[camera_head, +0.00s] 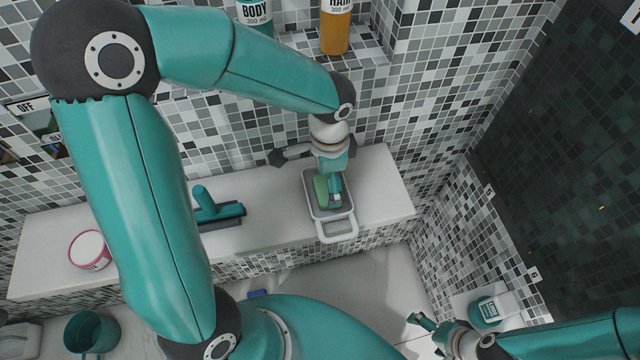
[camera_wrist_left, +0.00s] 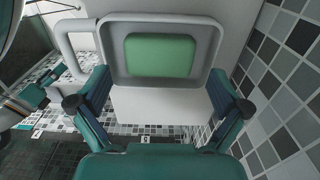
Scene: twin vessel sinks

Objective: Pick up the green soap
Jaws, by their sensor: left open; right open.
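The green soap (camera_head: 321,190) lies in a grey tray with a loop handle (camera_head: 337,230) on the white ledge. In the left wrist view the soap (camera_wrist_left: 160,55) shows as a rounded green block inside the tray (camera_wrist_left: 112,52). My left gripper (camera_head: 335,192) is over the tray, pointing down beside the soap, and partly hides the tray. Its fingers (camera_wrist_left: 160,88) are spread and empty, with the soap apart from them. My right gripper (camera_head: 428,332) is open and empty at the lower right, far from the tray.
A teal squeegee (camera_head: 218,212) and a pink-rimmed tub (camera_head: 89,250) are on the ledge left of the tray. Bottles (camera_head: 336,28) stand in a niche above. A teal cup (camera_head: 92,332) is at lower left, a teal-labelled jar (camera_head: 486,312) at lower right. A tiled wall backs the ledge.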

